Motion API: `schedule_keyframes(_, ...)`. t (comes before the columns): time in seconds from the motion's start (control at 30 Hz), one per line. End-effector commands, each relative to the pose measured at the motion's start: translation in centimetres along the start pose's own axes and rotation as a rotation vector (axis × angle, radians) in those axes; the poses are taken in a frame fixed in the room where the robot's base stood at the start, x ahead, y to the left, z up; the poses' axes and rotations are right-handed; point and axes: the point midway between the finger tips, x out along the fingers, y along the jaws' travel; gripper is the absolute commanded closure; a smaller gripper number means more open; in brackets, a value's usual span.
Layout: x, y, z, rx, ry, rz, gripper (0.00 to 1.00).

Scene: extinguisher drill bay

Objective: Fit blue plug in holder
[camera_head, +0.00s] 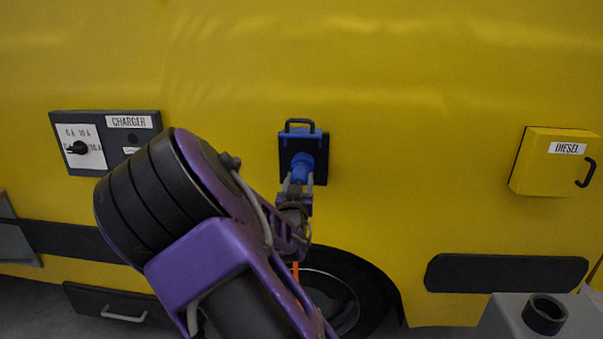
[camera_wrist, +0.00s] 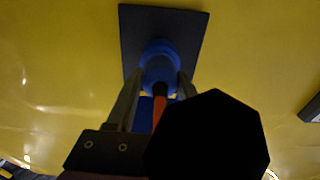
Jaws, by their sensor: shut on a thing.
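The blue plug (camera_head: 302,168) sits at the black socket plate (camera_head: 285,160) on the yellow vehicle side, below a raised blue flap (camera_head: 301,133). My gripper (camera_head: 297,187) is shut on the plug from below. In the wrist view the plug (camera_wrist: 158,58) lies between the fingers (camera_wrist: 158,80), its front against the dark plate (camera_wrist: 185,25). I cannot tell how deep it sits. An orange cable (camera_head: 296,270) hangs from it, partly hidden by my arm. A black round cup (camera_head: 544,315) on a grey block at lower right looks like the holder and appears empty.
The charger panel (camera_head: 106,143) with a dial is on the left and the yellow diesel box (camera_head: 553,163) with a black handle on the right. A wheel (camera_head: 335,300) is below. The yellow wall around the socket is clear. A black shape blocks the wrist view's lower right.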

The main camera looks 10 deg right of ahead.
Motion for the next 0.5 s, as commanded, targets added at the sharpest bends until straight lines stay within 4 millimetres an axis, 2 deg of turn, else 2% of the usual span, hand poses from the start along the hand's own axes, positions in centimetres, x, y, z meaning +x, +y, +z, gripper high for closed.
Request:
schedule_keyframes(0.23, -0.1, 0.0, -0.1, 0.001, 0.002, 0.0, 1.0)
schedule_keyframes(0.5, -1.2, 0.0, -0.1, 0.001, 0.001, 0.0, 1.0)
